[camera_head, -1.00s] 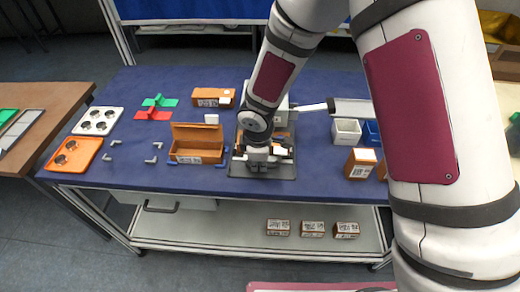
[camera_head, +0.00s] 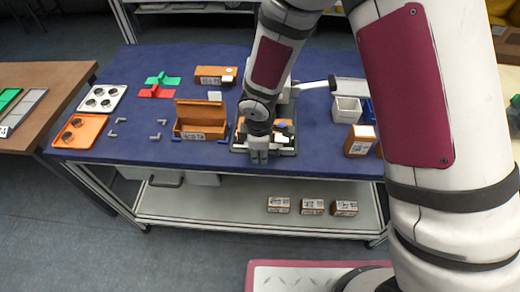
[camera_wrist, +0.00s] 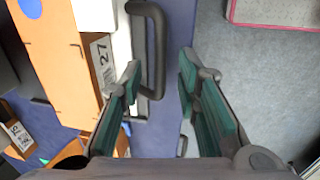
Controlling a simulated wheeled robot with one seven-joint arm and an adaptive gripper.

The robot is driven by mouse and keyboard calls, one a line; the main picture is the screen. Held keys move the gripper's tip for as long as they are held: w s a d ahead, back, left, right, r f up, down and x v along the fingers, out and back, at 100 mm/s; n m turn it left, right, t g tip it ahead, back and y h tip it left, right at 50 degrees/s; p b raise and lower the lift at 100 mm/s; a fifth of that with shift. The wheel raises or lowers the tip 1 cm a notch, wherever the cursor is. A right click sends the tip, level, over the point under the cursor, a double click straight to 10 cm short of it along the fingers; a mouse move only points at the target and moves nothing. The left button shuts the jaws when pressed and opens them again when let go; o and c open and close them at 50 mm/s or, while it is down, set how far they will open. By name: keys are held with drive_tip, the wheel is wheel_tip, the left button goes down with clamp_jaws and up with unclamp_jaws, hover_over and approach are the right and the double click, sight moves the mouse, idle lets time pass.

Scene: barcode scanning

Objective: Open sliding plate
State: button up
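My gripper (camera_wrist: 160,78) is open, its green-padded fingers apart and nothing held. In the head view my gripper (camera_head: 259,155) points down at the front edge of a grey station (camera_head: 285,152) on the blue table. In the wrist view a black bar handle (camera_wrist: 157,40) is fixed to a light plate (camera_wrist: 121,45). The handle's lower end appears between my fingertips, nearer the left one; contact cannot be told. My arm hides much of the station in the head view.
An open brown box (camera_head: 200,121) stands left of the station. A white bin (camera_head: 347,109) and a brown box (camera_head: 360,141) stand to its right. Several boxes (camera_head: 312,206) lie on the lower shelf. Floor is clear at the front left.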

wheel_tip(320, 180, up, 12)
drive_tip(key=s, duration=0.2)
drive_tip(key=shift+f, duration=0.15)
drive_tip(key=shift+s, duration=0.1)
idle(0.4)
drive_tip(key=s+d+r+m+t+h, duration=0.15)
drive_tip(key=s+d+r+m, duration=0.25)
drive_tip(key=d+r+m, duration=0.8)
drive_tip(key=s+d+r+m+t+y, duration=0.1)
drive_tip(key=s+d+r+m+t, duration=0.1)
drive_tip(key=s+d+r+m, duration=0.3)
drive_tip(key=s+d+r, duration=0.3)
drive_tip(key=s+r, duration=0.3)
drive_tip(key=s, duration=0.1)
drive_tip(key=shift+s+d+r+m, duration=0.2)
drive_tip(key=shift+s+d+m, duration=0.05)
drive_tip(key=shift+d+m, duration=0.15)
drive_tip(key=shift+y, duration=0.25)
idle(0.4)
